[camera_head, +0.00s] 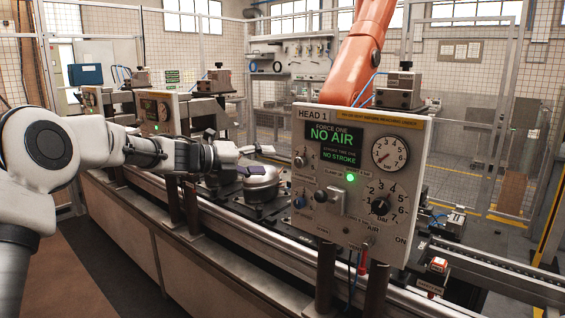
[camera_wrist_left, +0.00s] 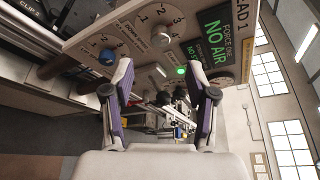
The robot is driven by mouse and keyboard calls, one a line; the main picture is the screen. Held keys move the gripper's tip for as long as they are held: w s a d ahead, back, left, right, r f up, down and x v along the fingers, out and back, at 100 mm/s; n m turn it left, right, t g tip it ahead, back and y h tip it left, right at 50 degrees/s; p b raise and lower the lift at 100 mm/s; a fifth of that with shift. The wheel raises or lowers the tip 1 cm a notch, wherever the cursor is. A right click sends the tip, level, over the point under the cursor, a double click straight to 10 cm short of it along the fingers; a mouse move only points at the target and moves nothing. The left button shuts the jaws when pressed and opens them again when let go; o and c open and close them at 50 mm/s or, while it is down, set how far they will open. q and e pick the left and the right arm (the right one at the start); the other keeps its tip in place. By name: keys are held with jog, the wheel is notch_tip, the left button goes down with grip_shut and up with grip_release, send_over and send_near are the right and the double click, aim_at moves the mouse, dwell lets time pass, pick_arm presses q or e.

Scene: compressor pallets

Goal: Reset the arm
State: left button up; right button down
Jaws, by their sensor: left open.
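My left arm (camera_head: 90,142) reaches in from the left, stretched out toward the Head 1 panel. My left gripper (camera_head: 258,160) is open, its fingers apart, with nothing visible between them. In the left wrist view the two purple-padded fingers (camera_wrist_left: 163,90) are also spread and empty, with the panel beyond them. In the head view the gripper is left of the panel, in front of or above a silver rounded compressor (camera_head: 261,185); I cannot tell whether they touch. My right arm does not show.
The Head 1 panel (camera_head: 345,228) reads "NO AIR" and "NO STROKE"; its green lamp (camera_head: 351,177) is lit. It has knobs and a gauge (camera_head: 390,153). An orange robot arm (camera_head: 358,55) stands behind it. More panels (camera_head: 157,112) line the conveyor. Floor at lower left is clear.

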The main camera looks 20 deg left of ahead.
pick_arm(q)
jog(key=shift+s+a, duration=0.45)
jog(key=shift+s, duration=0.1)
